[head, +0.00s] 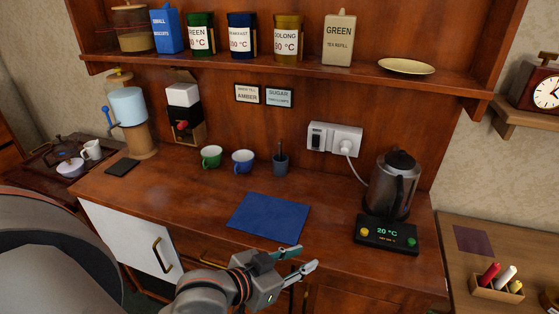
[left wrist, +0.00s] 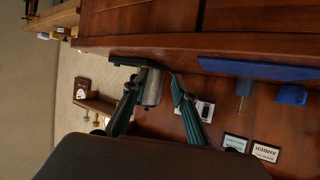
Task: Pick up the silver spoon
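A thin handle (head: 280,147) sticks up from a dark grey cup (head: 280,166) on the counter; it may be the silver spoon, but it is too small to be sure. The cup also shows sideways in the left wrist view (left wrist: 244,87). No other spoon shows. My left gripper (head: 307,259) is open and empty at the counter's front edge, in front of the blue mat (head: 268,218) and apart from the cup. Its two fingers also show spread in the left wrist view (left wrist: 155,80). My right gripper is not in view.
A green mug (head: 211,156) and a blue mug (head: 243,161) stand left of the cup. A steel kettle (head: 392,185) stands at the right behind its control panel (head: 387,234). A shelf (head: 300,68) with canisters hangs above. The mat is bare.

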